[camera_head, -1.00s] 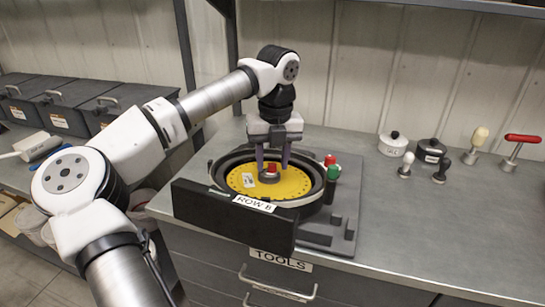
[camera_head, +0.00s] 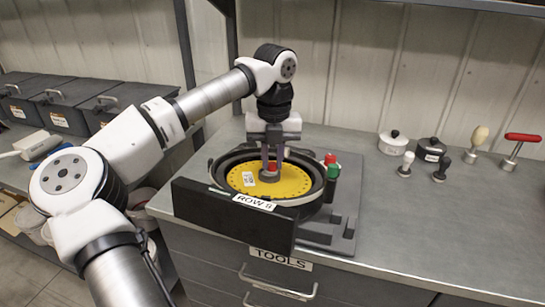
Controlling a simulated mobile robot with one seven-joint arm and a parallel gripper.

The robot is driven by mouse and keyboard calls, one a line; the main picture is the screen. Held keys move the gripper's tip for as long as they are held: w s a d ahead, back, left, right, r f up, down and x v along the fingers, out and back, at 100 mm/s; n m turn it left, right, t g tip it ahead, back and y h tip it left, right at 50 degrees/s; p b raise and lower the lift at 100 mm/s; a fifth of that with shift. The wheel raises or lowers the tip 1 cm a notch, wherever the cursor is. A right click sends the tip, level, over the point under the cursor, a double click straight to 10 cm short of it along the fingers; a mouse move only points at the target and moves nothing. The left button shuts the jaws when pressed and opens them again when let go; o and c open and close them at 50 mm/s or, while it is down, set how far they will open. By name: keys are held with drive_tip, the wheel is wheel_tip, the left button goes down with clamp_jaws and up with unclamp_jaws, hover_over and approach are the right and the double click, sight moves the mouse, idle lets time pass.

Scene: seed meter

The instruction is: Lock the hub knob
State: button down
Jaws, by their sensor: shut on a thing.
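The seed meter (camera_head: 314,205) sits on the grey bench with its round dark housing open, showing a yellow perforated disc (camera_head: 290,188). The red hub knob (camera_head: 270,169) is at the disc's middle, mostly hidden by the fingers. My gripper (camera_head: 271,167) points down over the hub from above, its two purple-grey fingers shut on the knob.
A black panel labelled "ROW 8" (camera_head: 232,215) stands in front of the disc. Red and green capped parts (camera_head: 332,168) stand at the housing's right. Pots (camera_head: 393,143), a brush-like tool (camera_head: 480,138) and a red-handled tool (camera_head: 520,138) stand at the back right. The bench's right front is clear.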

drive_tip(key=m, duration=0.4)
drive_tip(key=shift+h, duration=0.4)
drive_tip(key=shift+w+a+m+g+p, duration=0.1)
drive_tip(key=shift+m+g+p, duration=0.3)
drive_tip(key=shift+m, duration=1.1)
drive_tip(key=c, duration=1.3)
unclamp_jaws()
drive_tip(key=shift+r, duration=0.1)
drive_tip(key=r, duration=0.9)
drive_tip(key=w+a+r+b, duration=0.1)
drive_tip(key=r, duration=0.3)
drive_tip(key=shift+r, duration=0.25)
